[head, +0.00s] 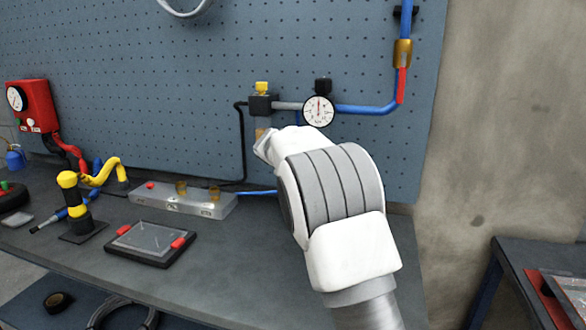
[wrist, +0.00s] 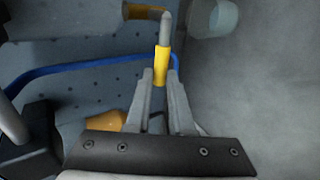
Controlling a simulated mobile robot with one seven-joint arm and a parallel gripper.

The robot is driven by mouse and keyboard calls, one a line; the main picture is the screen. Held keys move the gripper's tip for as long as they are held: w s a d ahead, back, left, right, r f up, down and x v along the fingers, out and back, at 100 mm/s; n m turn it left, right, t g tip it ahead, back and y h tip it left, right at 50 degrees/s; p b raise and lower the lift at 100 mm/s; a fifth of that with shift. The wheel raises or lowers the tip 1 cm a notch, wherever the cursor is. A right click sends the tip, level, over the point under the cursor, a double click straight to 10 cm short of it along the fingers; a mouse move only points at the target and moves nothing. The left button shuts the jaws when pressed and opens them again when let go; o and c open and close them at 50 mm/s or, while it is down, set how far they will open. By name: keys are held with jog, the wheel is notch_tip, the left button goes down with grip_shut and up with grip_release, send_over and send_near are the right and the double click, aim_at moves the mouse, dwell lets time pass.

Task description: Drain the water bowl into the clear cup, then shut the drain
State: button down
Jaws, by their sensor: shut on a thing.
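In the wrist view my gripper (wrist: 162,76) is shut on the yellow sleeve (wrist: 162,62) of a thin metal lever (wrist: 166,28), one finger on each side. The lever runs up toward the top edge of the picture. A pale, translucent rounded part (wrist: 213,18) shows at the top right, apart from the fingers; I cannot tell whether it is the water bowl or the clear cup. In the head view my arm covers the gripper and the lever. I cannot make out the bowl, the cup or any water level there.
A pressure gauge (head: 318,111), blue pipe (head: 366,108) and black block with yellow knob (head: 263,103) are on the pegboard (head: 190,65). On the bench stand a metal manifold (head: 182,200), a black tray (head: 150,244) and a yellow-topped stand (head: 70,205). The bench front centre is clear.

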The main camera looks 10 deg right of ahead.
jog(key=shift+d, duration=0.1)
jog(key=c, duration=0.8)
grip_release()
jog(key=v, duration=1.7)
jog(key=shift+s+r, duration=0.1)
jog(key=shift+s, duration=0.05)
